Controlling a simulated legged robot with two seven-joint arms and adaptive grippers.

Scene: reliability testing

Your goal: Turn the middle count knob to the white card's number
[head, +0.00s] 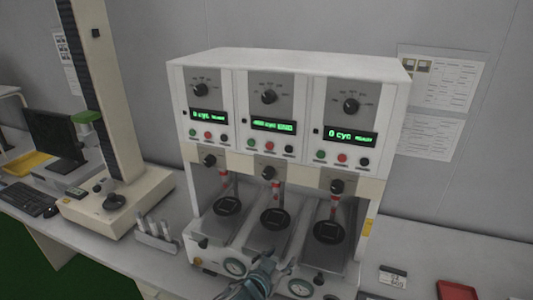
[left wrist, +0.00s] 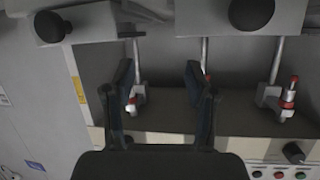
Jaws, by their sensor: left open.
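The middle count knob (head: 269,97) is a black dial on the grey centre panel of a white three-station tester. A lit green display (head: 273,125) sits below it; its digits are too blurred to read surely. A small white card (head: 393,277) lies on the bench at the lower right; its print is too small to read. My left gripper (head: 264,268) is low in front of the middle station, well below the knob. In the left wrist view my left gripper (left wrist: 160,68) is open, with nothing between its fingers.
The left count knob (head: 200,90) and right count knob (head: 351,105) flank the middle one. Buttons (head: 270,146) and lower black knobs (head: 268,172) sit beneath the displays. A red tray (head: 457,291) is at right; small cylinders in a rack (head: 155,232) stand left.

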